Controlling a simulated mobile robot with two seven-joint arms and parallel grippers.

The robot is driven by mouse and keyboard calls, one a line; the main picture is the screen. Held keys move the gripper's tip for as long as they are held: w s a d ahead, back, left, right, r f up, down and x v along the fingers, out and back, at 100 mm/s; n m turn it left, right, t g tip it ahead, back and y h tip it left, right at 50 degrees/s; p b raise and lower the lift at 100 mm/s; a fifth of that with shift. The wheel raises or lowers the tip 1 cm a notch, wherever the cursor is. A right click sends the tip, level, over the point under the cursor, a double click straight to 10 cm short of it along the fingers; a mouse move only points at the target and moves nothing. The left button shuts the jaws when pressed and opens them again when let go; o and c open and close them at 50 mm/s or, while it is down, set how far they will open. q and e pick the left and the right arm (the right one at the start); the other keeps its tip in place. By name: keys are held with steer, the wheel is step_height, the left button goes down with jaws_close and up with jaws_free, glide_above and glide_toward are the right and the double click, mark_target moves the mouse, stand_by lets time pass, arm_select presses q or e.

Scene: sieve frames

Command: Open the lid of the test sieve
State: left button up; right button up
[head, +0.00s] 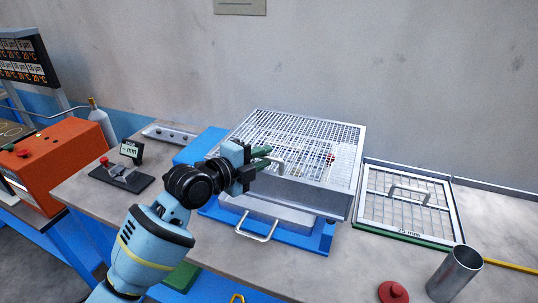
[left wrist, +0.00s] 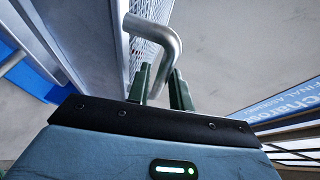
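The test sieve (head: 325,200) is a grey metal box on a blue base on the bench, its top covered by a wire mesh lid (head: 303,128). The lid looks down flat. A bent metal handle (head: 281,166) is at its front left; in the left wrist view the handle (left wrist: 160,35) is a thick grey tube. My left gripper (head: 268,156) is at this handle, its dark green fingers apart. In the left wrist view the tube runs down between the fingers (left wrist: 163,88); I cannot tell whether they press on it. My right gripper is not in view.
A loose mesh frame (head: 408,205) with a handle lies right of the sieve. A metal cup (head: 454,273) and a red knobbed piece (head: 393,292) stand front right. A small gauge (head: 131,150) and an orange machine (head: 58,165) are left. The wall is close behind.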

arm_select(q)
steer(key=shift+x, duration=1.25)
steer(key=shift+c, duration=0.4)
jaws_close()
